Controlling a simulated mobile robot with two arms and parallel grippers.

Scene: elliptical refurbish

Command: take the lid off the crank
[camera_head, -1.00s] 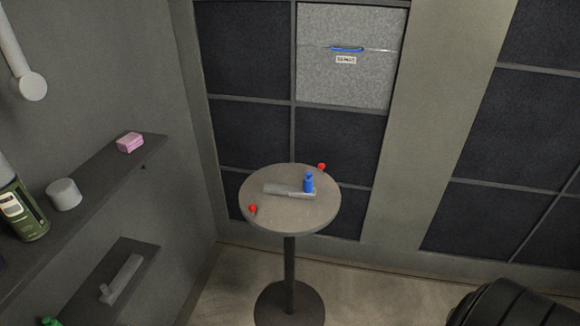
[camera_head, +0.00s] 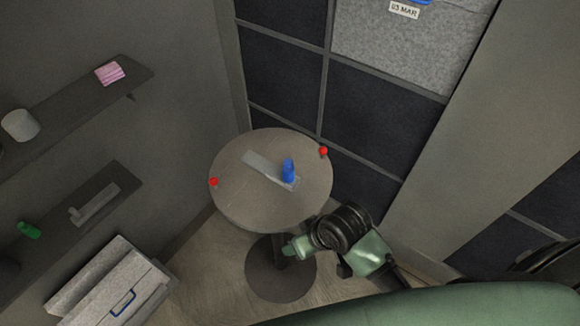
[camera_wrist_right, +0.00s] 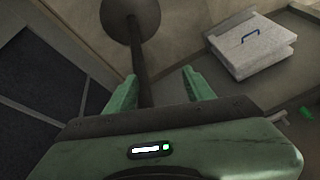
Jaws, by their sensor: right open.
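A grey bar-shaped crank (camera_head: 262,165) lies flat on the round table (camera_head: 240,205). A blue, bottle-shaped piece (camera_head: 288,172), which seems to be the lid, stands upright at the crank's near right end. Whether it sits on the crank or just beside it I cannot tell. My right gripper (camera_head: 292,248) is in front of and below the table's near edge, apart from the crank. In the right wrist view my right gripper (camera_wrist_right: 158,92) is open, with the table's post behind its fingers. My left gripper is not in view.
Two red balls (camera_head: 214,182) (camera_head: 323,151) are at the tabletop's edges. A shelf (camera_head: 100,190) at left holds another grey bar (camera_head: 95,205) and a green item (camera_head: 29,230).

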